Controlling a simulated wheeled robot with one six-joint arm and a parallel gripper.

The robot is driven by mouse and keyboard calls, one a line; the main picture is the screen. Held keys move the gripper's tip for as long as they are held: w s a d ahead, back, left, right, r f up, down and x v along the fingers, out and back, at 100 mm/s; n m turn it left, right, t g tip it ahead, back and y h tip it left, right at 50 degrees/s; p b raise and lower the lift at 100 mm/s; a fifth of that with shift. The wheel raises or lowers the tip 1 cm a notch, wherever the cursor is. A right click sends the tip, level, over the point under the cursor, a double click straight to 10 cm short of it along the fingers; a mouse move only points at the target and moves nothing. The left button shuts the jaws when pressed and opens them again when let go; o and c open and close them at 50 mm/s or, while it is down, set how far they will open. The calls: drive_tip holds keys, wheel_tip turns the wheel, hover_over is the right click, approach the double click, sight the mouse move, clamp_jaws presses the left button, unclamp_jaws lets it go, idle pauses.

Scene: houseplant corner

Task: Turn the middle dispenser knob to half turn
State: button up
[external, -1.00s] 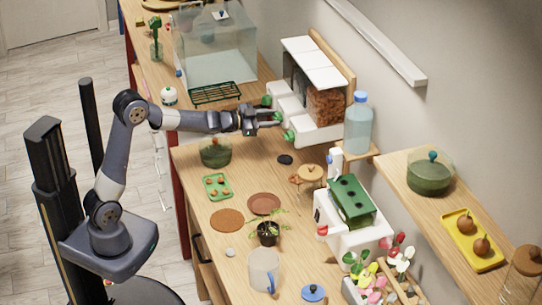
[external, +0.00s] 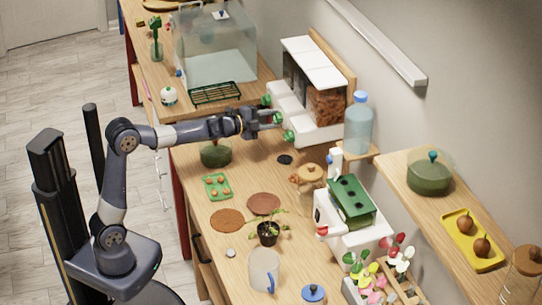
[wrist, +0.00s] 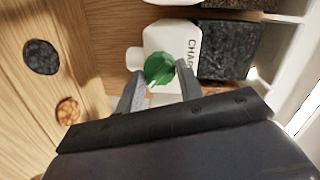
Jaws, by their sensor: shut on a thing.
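The dispenser (external: 318,130) is a white unit with clear bins and green knobs along its front, standing against the wall. My gripper (external: 274,119) reaches its front from the left and is shut on the middle dispenser knob (external: 278,117). In the wrist view the two grey fingers of my gripper (wrist: 160,88) lie on either side of the green knob (wrist: 160,68), in front of a white spout lettered "CHAR". The fingers partly cover the knob, and I cannot read its exact turn angle.
The other green knobs, upper (external: 266,100) and lower (external: 289,136), are close on both sides. A water bottle (external: 358,127) stands right of the dispenser. A green pot (external: 215,153) sits below my forearm.

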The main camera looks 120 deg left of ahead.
drive_tip(key=shift+f+m+y+b, duration=0.15)
drive_tip(key=shift+m+y+b, duration=0.25)
drive_tip(key=shift+m+b, duration=1.8)
drive_tip(key=shift+f+m+y+b, duration=0.1)
drive_tip(key=shift+m+y+b, duration=0.3)
drive_tip(key=shift+m+b, duration=1.75)
drive_tip(key=shift+r+m, duration=0.1)
drive_tip(key=shift+m, duration=0.35)
drive_tip(key=o, duration=1)
drive_tip(key=shift+d, duration=0.1)
drive_tip(key=v, duration=1)
drive_tip(key=shift+s+d, duration=0.25)
drive_tip(key=shift+p+x, duration=0.3)
drive_tip(key=shift+x, duration=5.1)
